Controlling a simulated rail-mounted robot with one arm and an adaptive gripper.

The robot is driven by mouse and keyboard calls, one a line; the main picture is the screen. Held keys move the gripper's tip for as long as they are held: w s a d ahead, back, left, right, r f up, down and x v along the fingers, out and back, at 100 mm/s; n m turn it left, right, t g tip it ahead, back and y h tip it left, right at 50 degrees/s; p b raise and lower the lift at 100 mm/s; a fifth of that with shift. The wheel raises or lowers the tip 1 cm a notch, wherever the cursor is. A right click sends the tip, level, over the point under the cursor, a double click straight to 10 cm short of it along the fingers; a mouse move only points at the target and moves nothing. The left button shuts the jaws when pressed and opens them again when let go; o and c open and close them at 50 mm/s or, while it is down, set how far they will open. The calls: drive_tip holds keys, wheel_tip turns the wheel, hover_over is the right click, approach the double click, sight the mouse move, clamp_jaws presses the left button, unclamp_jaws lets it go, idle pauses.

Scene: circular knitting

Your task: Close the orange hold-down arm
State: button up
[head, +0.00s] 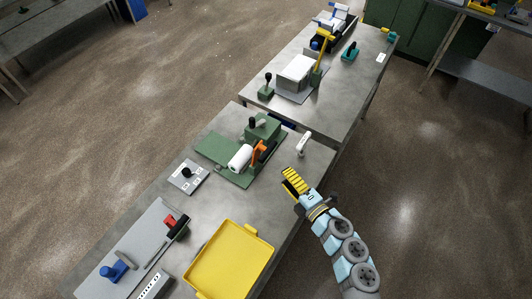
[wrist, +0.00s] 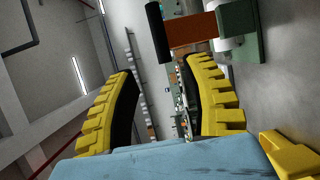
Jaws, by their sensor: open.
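The orange hold-down arm (head: 259,151) is on a green fixture (head: 213,147) on the near bench, beside a white roll (head: 240,159). In the wrist view the orange arm (wrist: 195,32) stands out from the fixture toward the ceiling side, looking raised. Its black handle (wrist: 158,32) is at the free end. My gripper (head: 290,181) is open and empty, to the right of the fixture near the bench edge. In the wrist view its two yellow fingers (wrist: 158,75) are spread, with the orange arm beyond the fingertips, apart from them. Part of the arm's base is hidden in the head view.
A white-topped lever (head: 304,144) stands between the fixture and my gripper's side of the bench. A yellow tray (head: 229,262) lies nearer. A small plate with a black knob (head: 187,173) is left of the fixture. A second bench (head: 330,93) stands behind.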

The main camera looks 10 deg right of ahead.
sight(266, 154)
drive_tip(key=x, duration=1.1)
drive_tip(key=shift+w+a+p, duration=0.2)
drive_tip(key=shift+w+p, duration=0.1)
drive_tip(key=shift+w, duration=0.05)
drive_tip(key=shift+f, duration=0.1)
clamp_jaws()
